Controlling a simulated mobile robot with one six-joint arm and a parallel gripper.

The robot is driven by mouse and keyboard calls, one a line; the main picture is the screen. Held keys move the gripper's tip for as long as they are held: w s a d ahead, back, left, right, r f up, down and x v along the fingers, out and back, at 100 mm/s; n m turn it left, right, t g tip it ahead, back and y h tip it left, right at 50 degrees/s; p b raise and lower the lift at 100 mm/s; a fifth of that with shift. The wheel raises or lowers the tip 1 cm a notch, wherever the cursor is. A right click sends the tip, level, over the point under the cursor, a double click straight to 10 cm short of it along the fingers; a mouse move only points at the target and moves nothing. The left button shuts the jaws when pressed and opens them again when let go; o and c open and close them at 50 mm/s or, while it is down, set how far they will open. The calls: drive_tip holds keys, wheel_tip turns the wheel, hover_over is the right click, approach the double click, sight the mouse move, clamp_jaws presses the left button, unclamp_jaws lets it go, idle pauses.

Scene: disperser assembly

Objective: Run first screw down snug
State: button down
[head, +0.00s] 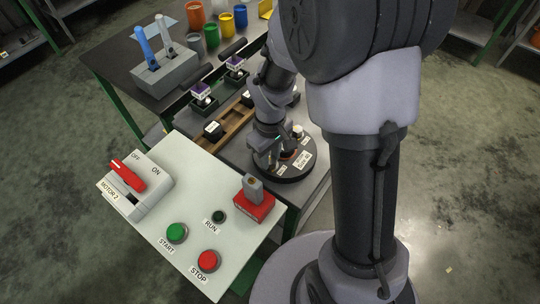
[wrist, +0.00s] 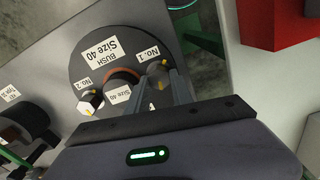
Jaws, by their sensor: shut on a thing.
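A dark round disperser plate (wrist: 88,58) lies flat and bears the labels "BUSH Size 40", "No. 1" and "No. 2"; it also shows in the head view (head: 291,176). A bush with a brownish-orange rim (wrist: 122,76) sits at its middle. My gripper (wrist: 163,74) points down at the plate beside the "No. 1" label, its fingers close together on the first screw, which they mostly hide. How deep that screw sits cannot be told. A second screw (wrist: 91,100) with a pale head stands beside the "No. 2" label, apart from my gripper. My gripper also shows in the head view (head: 268,163).
A pale control panel (head: 150,215) with a red rotary switch (head: 127,175), green and red buttons and a red block (head: 254,207) stands in front of the plate. A wooden tray (head: 235,122), a grey tool holder (head: 166,70) and several coloured cups lie farther back.

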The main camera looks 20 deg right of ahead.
drive_tip(key=m, duration=0.4)
drive_tip(key=shift+d+b, duration=0.1)
drive_tip(key=shift+b, duration=0.25)
drive_tip(key=m+b, duration=0.1)
drive_tip(key=m, duration=0.4)
drive_tip(key=shift+d, duration=0.1)
drive_tip(key=m+b, duration=0.1)
drive_tip(key=m, duration=0.3)
drive_tip(key=shift+d+m, duration=0.1)
drive_tip(key=shift+m, duration=0.2)
drive_tip(key=shift+s+m+b, duration=0.1)
drive_tip(key=shift+m+b, duration=0.55)
drive_tip(key=shift+m, duration=1.45)
drive_tip(key=c, duration=1.4)
unclamp_jaws()
drive_tip(key=shift+r, duration=0.1)
